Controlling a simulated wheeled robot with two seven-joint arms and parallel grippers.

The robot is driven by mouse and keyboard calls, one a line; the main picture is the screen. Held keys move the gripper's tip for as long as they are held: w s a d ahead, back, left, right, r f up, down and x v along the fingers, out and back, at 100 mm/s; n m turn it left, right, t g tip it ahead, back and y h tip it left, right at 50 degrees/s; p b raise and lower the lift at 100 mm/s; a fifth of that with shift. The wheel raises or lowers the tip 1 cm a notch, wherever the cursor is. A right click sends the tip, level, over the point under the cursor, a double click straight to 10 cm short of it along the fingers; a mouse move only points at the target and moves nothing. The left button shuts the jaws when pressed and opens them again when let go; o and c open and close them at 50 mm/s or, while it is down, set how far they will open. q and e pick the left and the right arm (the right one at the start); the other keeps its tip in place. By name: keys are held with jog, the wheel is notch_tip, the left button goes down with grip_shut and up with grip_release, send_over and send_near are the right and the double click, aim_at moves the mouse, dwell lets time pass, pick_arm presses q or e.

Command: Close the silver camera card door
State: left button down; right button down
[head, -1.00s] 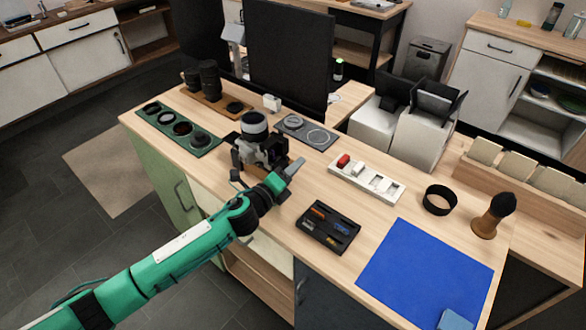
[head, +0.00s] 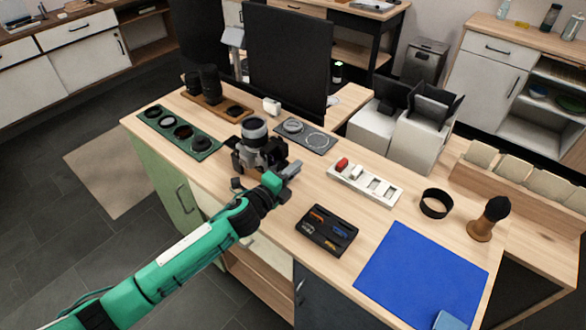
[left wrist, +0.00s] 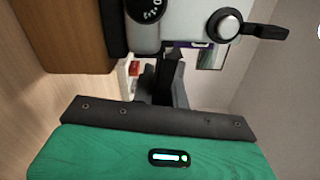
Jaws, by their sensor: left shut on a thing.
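The card door cannot be made out clearly; the fingers and body hide that side.
A green lens tray (head: 180,132) lies left of the camera, and a grey mat (head: 318,146) behind it. A white battery holder (head: 366,186), a black card tray (head: 326,230) and a blue cloth (head: 425,275) lie to the right. A dark monitor (head: 288,60) stands behind.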

pick_arm(q)
jog(key=shift+r+n+p, duration=0.5)
jog(key=shift+n+p, duration=0.1)
jog(key=shift+n, duration=0.4)
jog(key=shift+r+n, duration=0.1)
jog(key=shift+n, duration=0.2)
jog(key=shift+a+r+n+p, duration=0.1)
jog(key=shift+n+p, duration=0.35)
jog(key=shift+n, duration=0.05)
pick_arm(e)
jog(key=shift+s+r, duration=0.9)
jog(key=shift+s, duration=0.05)
jog(key=shift+d, duration=0.35)
